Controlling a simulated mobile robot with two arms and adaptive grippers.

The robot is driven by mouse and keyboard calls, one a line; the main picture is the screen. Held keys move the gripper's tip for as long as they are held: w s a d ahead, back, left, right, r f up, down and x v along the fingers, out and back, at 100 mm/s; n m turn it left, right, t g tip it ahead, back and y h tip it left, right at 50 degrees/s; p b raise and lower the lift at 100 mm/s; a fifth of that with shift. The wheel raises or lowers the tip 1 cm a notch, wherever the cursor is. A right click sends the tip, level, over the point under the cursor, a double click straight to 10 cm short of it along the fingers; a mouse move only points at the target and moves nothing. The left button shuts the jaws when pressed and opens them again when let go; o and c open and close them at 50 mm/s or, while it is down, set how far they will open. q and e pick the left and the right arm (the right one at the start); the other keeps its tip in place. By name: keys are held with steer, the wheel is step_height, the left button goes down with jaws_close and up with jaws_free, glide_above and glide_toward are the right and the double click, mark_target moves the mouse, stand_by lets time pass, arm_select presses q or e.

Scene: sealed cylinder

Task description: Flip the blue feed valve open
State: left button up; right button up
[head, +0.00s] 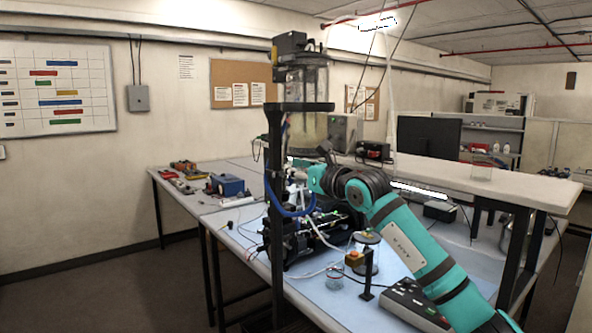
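My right arm reaches in from the lower right, and my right gripper (297,177) is just below the cylinder, close to the upper end of the hose. Its fingers are too small and cluttered to read. My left gripper is not in view.
Dark machinery (315,238) with cables fills the bench below the gripper. A blue toolbox (226,186) sits farther left.

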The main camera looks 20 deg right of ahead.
jaws_close()
steer(key=shift+w+r+g+p, duration=0.15)
steer(key=shift+r+g+p, duration=0.25)
steer(key=shift+p, duration=0.5)
steer(key=g+p, duration=0.1)
steer(key=p, duration=0.1)
steer(key=w+g+h+p, duration=0.1)
steer(key=p, duration=0.2)
steer(key=g+p, duration=0.2)
steer(key=p, duration=0.1)
steer(key=shift+w+a+r+h, duration=0.25)
steer(key=shift+a+r+h, duration=0.1)
steer(key=shift+h, duration=0.05)
steer(key=shift+w+f+g+p, duration=0.25)
steer(key=shift+g+p, duration=0.35)
steer(key=shift+p, duration=0.25)
steer(key=o, duration=0.6)
jaws_free()
steer(key=shift+c, duration=0.2)
steer(key=shift+a, duration=0.15)
